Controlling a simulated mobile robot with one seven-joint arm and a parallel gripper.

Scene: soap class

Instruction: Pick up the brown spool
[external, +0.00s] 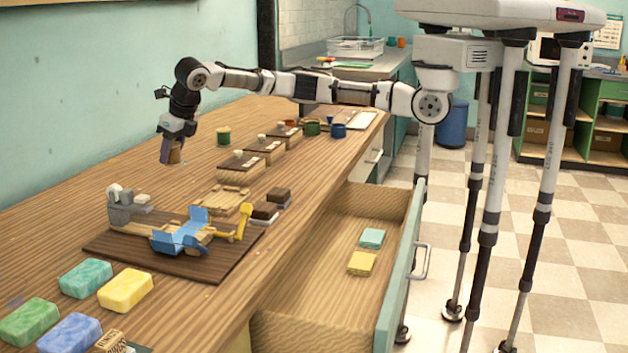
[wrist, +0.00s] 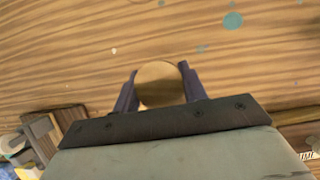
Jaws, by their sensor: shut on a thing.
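The brown spool (external: 175,154) is a small brown piece at my gripper's fingertips in the external view, just at or slightly above the wooden counter; I cannot tell whether it touches. In the wrist view the spool (wrist: 158,84) shows its round tan end between the two dark blue fingers. My gripper (external: 171,153) is shut on the spool, with a finger on each side of it. In the wrist view my gripper (wrist: 159,90) hides part of the spool's lower edge.
A green cup (external: 223,136) stands right of my gripper. A dark board (external: 205,262) with a blue and yellow device lies nearer. Several soap bars (external: 126,290) lie at the near left. An open drawer (external: 322,270) holds two bars. The counter (external: 120,165) around my gripper is clear.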

